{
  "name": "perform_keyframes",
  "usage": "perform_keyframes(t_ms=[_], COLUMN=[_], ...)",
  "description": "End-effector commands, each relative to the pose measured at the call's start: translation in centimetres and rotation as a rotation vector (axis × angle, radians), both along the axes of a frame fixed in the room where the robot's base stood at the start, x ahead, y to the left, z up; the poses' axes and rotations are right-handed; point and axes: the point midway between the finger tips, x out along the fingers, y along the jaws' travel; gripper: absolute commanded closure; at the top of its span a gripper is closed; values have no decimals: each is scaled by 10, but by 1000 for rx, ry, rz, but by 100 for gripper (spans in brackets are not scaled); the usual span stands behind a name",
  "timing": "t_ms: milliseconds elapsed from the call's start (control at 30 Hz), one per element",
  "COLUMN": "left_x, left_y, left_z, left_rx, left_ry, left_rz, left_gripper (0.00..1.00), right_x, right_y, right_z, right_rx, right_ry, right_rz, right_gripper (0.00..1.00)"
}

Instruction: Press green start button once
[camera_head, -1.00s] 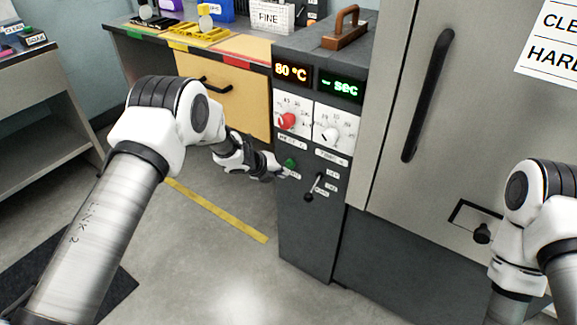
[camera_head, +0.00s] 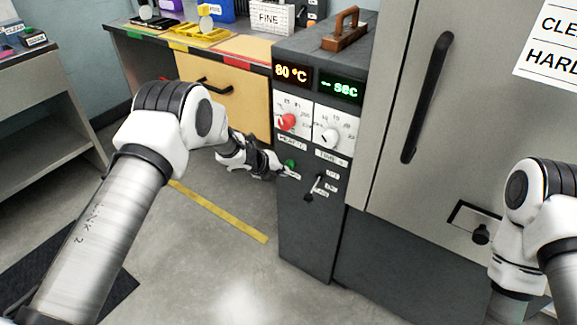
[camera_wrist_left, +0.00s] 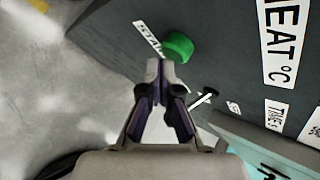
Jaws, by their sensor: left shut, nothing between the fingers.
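The green start button (camera_head: 290,164) is on the front of the dark control cabinet (camera_head: 305,235), below the red knob (camera_head: 287,121). In the left wrist view the button (camera_wrist_left: 179,47) stands out from the panel beside a white label (camera_wrist_left: 148,38) that reads START. My left gripper (camera_head: 284,172) is shut and empty. Its fingertips (camera_wrist_left: 163,66) appear just short of the button in the wrist view; I cannot tell whether they touch it. My right arm (camera_head: 530,215) shows at the right edge, but its gripper is out of view.
A lever switch (camera_head: 315,187) sticks out right of the button. A large grey door (camera_head: 450,130) stands right. Floor left of the cabinet is clear.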

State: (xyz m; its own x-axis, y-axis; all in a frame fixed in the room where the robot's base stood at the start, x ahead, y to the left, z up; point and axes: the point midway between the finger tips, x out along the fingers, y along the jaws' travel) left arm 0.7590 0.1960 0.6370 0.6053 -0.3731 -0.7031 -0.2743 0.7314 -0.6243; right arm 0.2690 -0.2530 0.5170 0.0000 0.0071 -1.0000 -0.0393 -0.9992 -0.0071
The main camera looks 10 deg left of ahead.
Motion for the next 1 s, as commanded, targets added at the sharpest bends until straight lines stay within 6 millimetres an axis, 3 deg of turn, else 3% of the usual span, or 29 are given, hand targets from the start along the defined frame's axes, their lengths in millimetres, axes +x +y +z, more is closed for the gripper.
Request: perform_keyframes(t_ms=[1000], left_x=[10], left_y=[-3], left_z=[1], left_rx=[0], left_ry=[-1], left_rz=[0], left_gripper=[100], right_x=[0], right_y=[0], right_z=[8], right_rx=[0], right_ry=[0], right_rz=[0], right_gripper=[100])
